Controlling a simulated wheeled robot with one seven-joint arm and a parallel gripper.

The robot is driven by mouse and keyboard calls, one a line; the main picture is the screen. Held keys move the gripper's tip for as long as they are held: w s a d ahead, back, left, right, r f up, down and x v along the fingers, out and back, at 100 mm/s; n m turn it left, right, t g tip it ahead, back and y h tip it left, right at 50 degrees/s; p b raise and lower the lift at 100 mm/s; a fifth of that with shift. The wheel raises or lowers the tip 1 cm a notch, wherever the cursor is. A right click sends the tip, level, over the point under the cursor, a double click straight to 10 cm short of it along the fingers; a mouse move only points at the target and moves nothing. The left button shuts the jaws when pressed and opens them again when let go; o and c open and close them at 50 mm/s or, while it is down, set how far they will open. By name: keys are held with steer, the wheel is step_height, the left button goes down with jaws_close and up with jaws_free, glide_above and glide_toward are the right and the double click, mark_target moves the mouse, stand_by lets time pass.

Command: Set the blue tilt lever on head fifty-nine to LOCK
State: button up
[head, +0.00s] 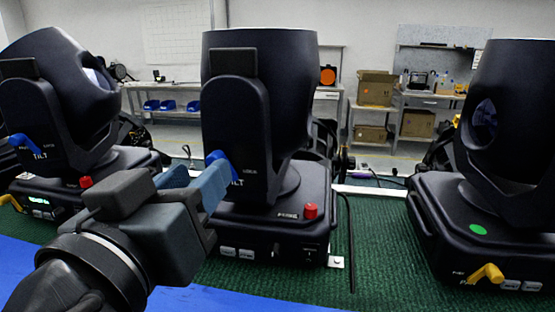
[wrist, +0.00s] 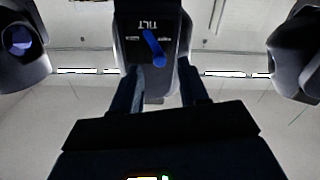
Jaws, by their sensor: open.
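A dark moving head (head: 262,110) stands in the middle of the head view, with a blue tilt lever (head: 214,157) on its yoke by the word TILT. My gripper (head: 208,180) is open in front of this lever and hides part of it. In the wrist view the lever (wrist: 153,46) lies slanted beneath the upside-down TILT label, between the lines of my two fingers (wrist: 162,84). I cannot tell whether the fingers touch it.
Another head (head: 60,95) with a blue lever (head: 22,144) stands at left. A third head (head: 510,130) at right has a yellow lever (head: 487,273) on its base. A red knob (head: 311,211) is on the middle base. Green carpet (head: 375,240) between bases is mostly clear, with a black cable.

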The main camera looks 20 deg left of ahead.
steer(key=shift+x, duration=1.9)
steer(key=shift+c, duration=0.4)
jaws_close()
